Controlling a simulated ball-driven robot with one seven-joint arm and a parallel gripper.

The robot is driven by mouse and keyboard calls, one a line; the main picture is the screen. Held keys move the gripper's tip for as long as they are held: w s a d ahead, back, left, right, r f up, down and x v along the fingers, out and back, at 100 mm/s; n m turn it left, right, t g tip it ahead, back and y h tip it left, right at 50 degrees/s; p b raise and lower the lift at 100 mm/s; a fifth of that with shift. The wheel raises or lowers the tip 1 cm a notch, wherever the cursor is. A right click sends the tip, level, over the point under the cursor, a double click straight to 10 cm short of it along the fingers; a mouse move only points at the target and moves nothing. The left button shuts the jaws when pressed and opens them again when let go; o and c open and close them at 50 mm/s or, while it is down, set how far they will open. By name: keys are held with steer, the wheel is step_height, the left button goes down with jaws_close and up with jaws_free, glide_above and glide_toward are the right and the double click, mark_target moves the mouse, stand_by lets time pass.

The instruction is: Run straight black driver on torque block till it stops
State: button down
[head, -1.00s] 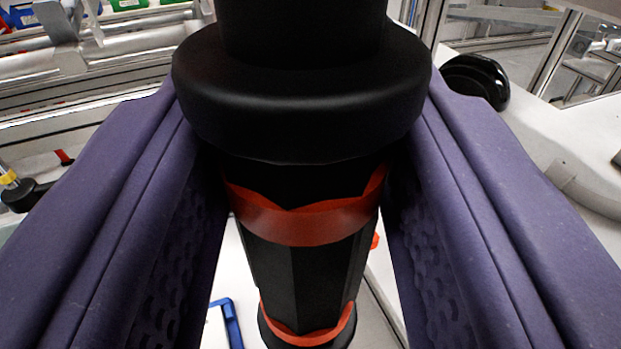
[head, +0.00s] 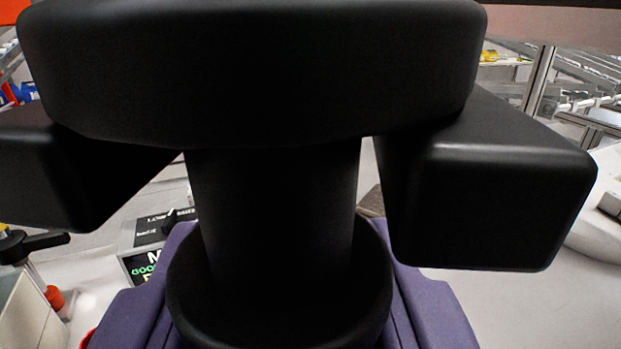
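A wide black bar with a block on each side fills the upper picture and hides much behind it; I cannot tell what it belongs to. A black lever handle (head: 40,242) is at the left. A pale surface (head: 500,305) lies clear at the lower right.

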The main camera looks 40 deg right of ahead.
steer(key=shift+f+b, duration=0.4)
steer(key=shift+f, duration=0.35)
steer(key=shift+f+b, duration=2)
steer(key=shift+b, duration=0.35)
steer(key=shift+f, duration=0.15)
steer(key=shift+f+b, duration=0.6)
steer(key=shift+b, duration=0.3)
steer(key=shift+f+b, duration=0.5)
steer(key=shift+b, duration=0.05)
steer(key=shift+r+p, duration=1.6)
steer(key=shift+r, duration=1.55)
